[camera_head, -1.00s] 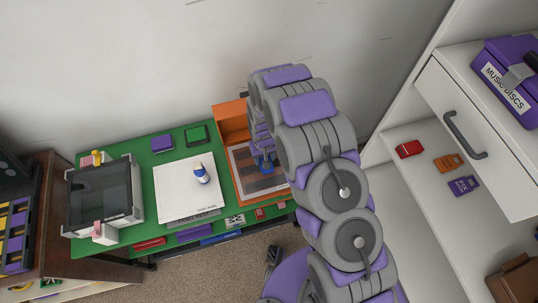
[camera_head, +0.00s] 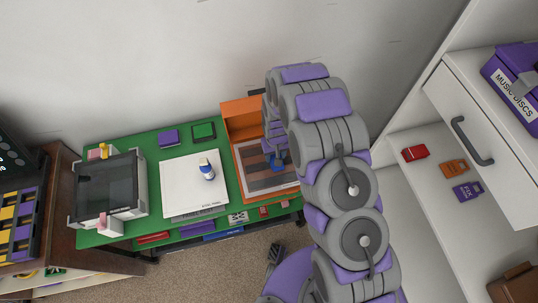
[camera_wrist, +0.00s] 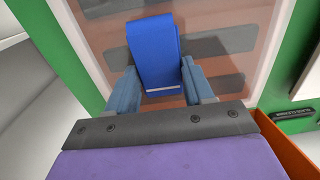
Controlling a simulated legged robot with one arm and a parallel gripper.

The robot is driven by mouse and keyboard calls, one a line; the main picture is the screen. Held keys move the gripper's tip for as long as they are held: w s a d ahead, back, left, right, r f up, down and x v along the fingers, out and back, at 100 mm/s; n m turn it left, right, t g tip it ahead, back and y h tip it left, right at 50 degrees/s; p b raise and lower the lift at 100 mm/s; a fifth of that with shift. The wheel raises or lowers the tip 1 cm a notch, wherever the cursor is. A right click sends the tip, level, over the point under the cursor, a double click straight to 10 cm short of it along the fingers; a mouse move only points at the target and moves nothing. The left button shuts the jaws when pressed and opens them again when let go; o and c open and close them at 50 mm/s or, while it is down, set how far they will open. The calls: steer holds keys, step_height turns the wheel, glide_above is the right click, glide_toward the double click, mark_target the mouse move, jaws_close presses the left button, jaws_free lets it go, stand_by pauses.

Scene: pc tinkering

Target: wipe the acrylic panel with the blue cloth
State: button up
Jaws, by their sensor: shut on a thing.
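The acrylic panel (camera_head: 256,181) lies in an orange-edged tray at the right end of the green table. It is clear with a pale border and shows dark grey streaks over a reddish-brown surface in the wrist view (camera_wrist: 215,71). My gripper (camera_wrist: 160,88) is shut on the folded blue cloth (camera_wrist: 153,45), which stands out beyond the fingertips over the panel. In the head view, the cloth (camera_head: 278,164) is small and partly hidden by my arm. I cannot tell whether the cloth touches the panel.
A white board (camera_head: 188,194) with a blue-and-white bottle (camera_head: 207,170) lies left of the tray. A dark-screened device (camera_head: 109,186) stands at the table's left end. An orange upright box (camera_head: 240,117) is behind the panel. A white shelf unit (camera_head: 440,215) stands at right.

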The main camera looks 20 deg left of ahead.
mark_target(264, 162)
steer(key=shift+w+d+f, duration=0.1)
steer(key=shift+d, duration=0.25)
steer(key=shift+s+a, duration=0.75)
steer(key=shift+a, duration=0.25)
steer(key=shift+s+a, duration=0.3)
steer(key=shift+a, duration=0.3)
steer(key=shift+s+a, duration=0.3)
steer(key=shift+a, duration=0.3)
steer(key=shift+w+r+p, duration=0.15)
steer(key=shift+r+p, duration=0.35)
steer(key=shift+r, duration=0.55)
steer(key=shift+d, duration=0.1)
